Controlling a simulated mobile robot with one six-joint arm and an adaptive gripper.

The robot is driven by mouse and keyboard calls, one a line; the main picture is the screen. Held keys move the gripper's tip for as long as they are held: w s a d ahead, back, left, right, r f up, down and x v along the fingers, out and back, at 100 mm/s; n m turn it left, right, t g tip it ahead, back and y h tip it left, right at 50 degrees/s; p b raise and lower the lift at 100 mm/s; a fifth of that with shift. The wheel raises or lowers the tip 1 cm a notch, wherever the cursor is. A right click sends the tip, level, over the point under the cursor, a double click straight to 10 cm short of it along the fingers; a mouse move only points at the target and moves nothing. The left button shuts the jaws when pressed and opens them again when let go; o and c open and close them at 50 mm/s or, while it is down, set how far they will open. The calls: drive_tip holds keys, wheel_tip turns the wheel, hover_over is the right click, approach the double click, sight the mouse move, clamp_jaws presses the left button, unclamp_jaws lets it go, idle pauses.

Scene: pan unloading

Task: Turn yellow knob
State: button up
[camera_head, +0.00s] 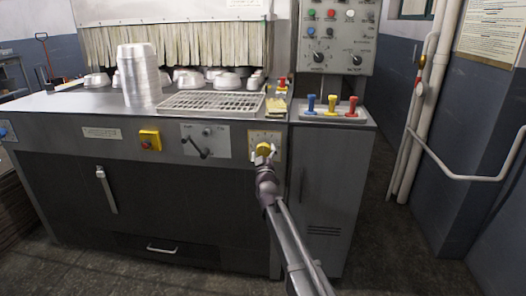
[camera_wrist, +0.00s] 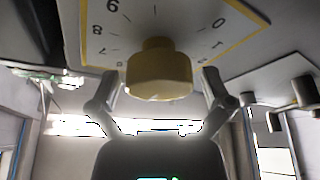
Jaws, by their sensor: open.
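The yellow knob (camera_head: 264,149) sits on a square numbered dial plate (camera_head: 277,137) on the machine's front panel, toward its right end. In the wrist view the yellow knob (camera_wrist: 159,70) sticks out from the pale dial plate (camera_wrist: 105,40) with its yellow border. My gripper (camera_head: 265,160) is right in front of the knob. In the wrist view my gripper (camera_wrist: 160,84) is open, with one finger on each side of the knob. A small gap seems to show beside each finger; contact is hard to tell.
Above are a wire rack (camera_head: 210,102) and a stack of pans (camera_head: 139,75). Blue, yellow and red levers (camera_head: 332,104) stand on the right ledge.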

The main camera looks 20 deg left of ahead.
drive_tip(key=c, duration=1)
drive_tip(key=shift+o, duration=0.2)
drive_tip(key=shift+a, duration=0.15)
drive_tip(key=shift+m+t+h, duration=0.3)
drive_tip(key=shift+m, duration=0.7)
drive_tip(key=m+h, duration=0.1)
drive_tip(key=m, duration=0.2)
drive_tip(key=m+t+h+b, duration=0.1)
drive_tip(key=m+h, duration=0.1)
drive_tip(key=m, duration=0.1)
drive_tip(key=shift+m+h, duration=0.3)
drive_tip(key=shift+m, duration=0.1)
drive_tip(key=m+h, duration=0.2)
drive_tip(key=m, duration=0.2)
drive_tip(key=m+h+p, duration=0.1)
drive_tip(key=m+h, duration=0.1)
drive_tip(key=m, duration=0.2)
drive_tip(key=shift+t, duration=0.3)
drive_tip(key=shift+m, duration=0.3)
